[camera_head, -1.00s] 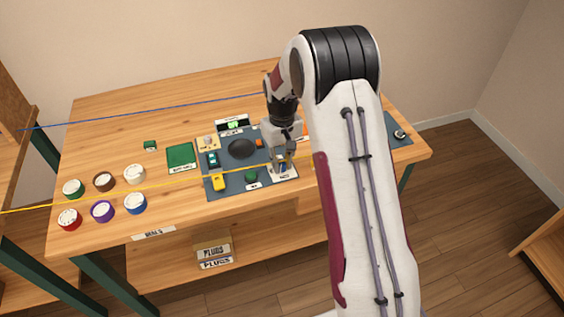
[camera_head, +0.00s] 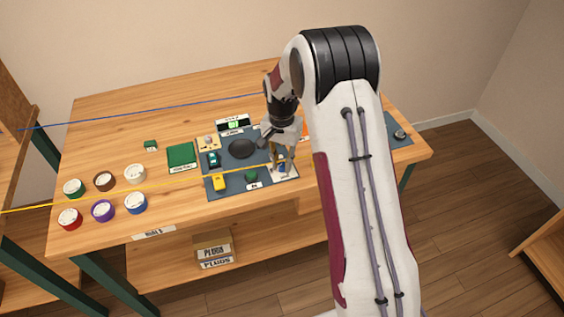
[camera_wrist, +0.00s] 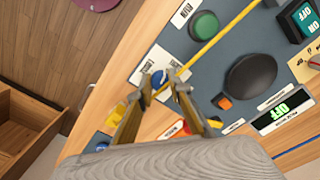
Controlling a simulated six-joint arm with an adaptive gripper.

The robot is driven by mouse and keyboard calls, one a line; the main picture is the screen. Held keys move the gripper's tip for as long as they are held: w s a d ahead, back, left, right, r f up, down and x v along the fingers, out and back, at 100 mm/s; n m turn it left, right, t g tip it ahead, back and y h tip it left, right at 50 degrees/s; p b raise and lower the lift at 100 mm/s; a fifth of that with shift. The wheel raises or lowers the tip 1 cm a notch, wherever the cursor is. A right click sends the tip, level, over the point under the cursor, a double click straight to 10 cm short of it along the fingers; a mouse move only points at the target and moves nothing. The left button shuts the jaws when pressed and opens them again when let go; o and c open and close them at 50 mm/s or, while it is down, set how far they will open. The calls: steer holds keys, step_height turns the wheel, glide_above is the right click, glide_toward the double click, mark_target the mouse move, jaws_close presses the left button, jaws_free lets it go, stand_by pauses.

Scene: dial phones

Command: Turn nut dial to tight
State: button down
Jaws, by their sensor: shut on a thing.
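In the head view the plate (camera_head: 285,175) lies at the right front of the grey panel. My gripper (camera_wrist: 161,82) points down at the dial, with one fingertip on either side of it, and is shut on it. In the head view my gripper (camera_head: 283,165) covers most of the dial. The fingers and small print hide its pointer and the tight mark.
Close by on the panel are a green button (camera_wrist: 203,25), a large black dome (camera_wrist: 251,76) and an orange piece (camera_wrist: 223,101). A yellow cable (camera_wrist: 217,39) passes near the plate. Several coloured rolls (camera_head: 103,211) stand at the table's left.

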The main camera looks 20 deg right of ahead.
mark_target(282, 165)
steer(key=shift+m, duration=0.8)
steer(key=c, duration=1.8)
jaws_free()
steer(key=shift+c, duration=0.2)
steer(key=shift+r, duration=0.1)
steer(key=shift+r, duration=3.65)
